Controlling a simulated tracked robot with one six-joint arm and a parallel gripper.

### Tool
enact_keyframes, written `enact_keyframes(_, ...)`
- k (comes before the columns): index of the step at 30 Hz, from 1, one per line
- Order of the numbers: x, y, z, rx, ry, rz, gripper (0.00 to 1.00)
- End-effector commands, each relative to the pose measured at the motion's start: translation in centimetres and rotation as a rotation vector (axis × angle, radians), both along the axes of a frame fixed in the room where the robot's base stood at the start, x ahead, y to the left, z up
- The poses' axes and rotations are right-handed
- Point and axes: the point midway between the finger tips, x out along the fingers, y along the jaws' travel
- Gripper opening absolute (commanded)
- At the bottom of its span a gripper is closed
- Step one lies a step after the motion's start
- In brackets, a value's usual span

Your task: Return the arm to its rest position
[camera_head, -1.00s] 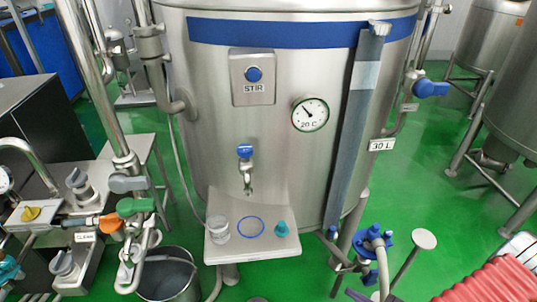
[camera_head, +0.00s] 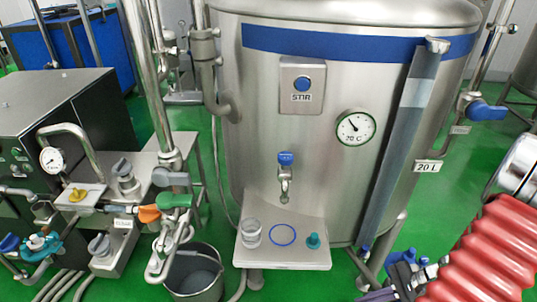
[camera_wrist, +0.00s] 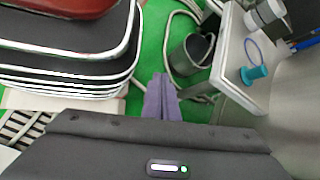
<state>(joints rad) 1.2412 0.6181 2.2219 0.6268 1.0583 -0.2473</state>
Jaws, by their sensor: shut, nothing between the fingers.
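My gripper shows in the wrist view as two purple fingers (camera_wrist: 161,95) pressed together with nothing between them. Its tips point over the green floor, beside the grey bucket and left of the tank's shelf. In the head view my red ribbed arm sleeve fills the lower right, and the dark gripper body is partly cut off by the bottom edge, in front of the tank's right leg.
The steel tank (camera_head: 330,180) stands in the middle. Its shelf (camera_head: 290,258) holds a clear cup (camera_head: 251,232) and a teal stopper (camera_head: 313,241), with a blue ring between. A bucket (camera_head: 197,277) and piping (camera_head: 160,110) are at left.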

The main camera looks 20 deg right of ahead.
Motion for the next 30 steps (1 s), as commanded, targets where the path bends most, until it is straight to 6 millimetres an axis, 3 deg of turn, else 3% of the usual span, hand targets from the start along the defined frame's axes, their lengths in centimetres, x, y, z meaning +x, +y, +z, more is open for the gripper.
enact_keyframes(16,1.8,3.0,7.6,-0.338,0.065,0.384,0.00)
enact_keyframes(30,3.9,6.1,14.1,-0.655,0.005,0.672,0.00)
